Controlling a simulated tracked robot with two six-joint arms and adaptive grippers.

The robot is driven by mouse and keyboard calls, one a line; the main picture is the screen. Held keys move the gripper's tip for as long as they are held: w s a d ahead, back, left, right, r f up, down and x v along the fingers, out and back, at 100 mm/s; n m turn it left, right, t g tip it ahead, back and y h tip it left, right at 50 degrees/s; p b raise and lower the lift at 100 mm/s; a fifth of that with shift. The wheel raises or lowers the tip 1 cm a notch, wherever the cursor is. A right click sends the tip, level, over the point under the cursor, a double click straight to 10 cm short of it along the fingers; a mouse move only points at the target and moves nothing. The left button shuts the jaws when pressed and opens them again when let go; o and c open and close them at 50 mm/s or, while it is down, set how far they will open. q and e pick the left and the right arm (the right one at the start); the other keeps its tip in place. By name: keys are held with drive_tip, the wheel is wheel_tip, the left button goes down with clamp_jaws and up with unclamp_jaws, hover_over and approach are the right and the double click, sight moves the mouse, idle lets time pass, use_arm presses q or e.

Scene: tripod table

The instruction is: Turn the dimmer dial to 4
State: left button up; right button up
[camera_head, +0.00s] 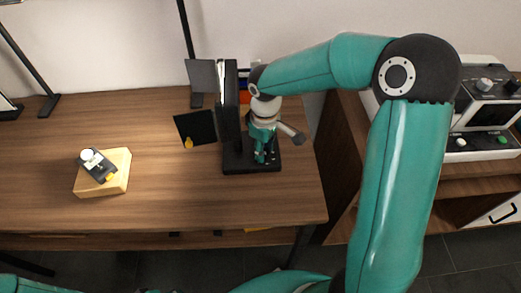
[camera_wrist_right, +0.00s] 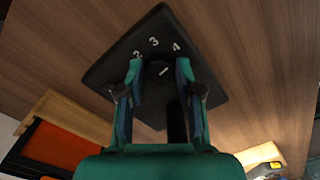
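The dimmer is a black slab with white numerals 2, 3 and 4 in the right wrist view (camera_wrist_right: 112,72). Its dark round dial (camera_wrist_right: 157,68) bears a short slanted white mark; I cannot tell which number it points to. My right gripper (camera_wrist_right: 159,73) has one finger on each side of the dial, very close to it. Whether the fingers press on it cannot be told. In the head view the right gripper (camera_head: 263,152) points down over the dimmer's black base (camera_head: 250,167), and the dial is hidden. My left gripper is not in view.
A dark upright stand (camera_head: 230,105) with black panels rises close to the left of my right gripper. A yellowish wooden block (camera_head: 121,176) with a small device sits at the table's left. A grey appliance (camera_head: 487,115) stands at the right. The table (camera_head: 150,215) is clear in front.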

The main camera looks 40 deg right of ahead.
drive_tip(key=shift+o, duration=1.2)
drive_tip(key=shift+r, duration=0.1)
wheel_tip(320, 180, up, 12)
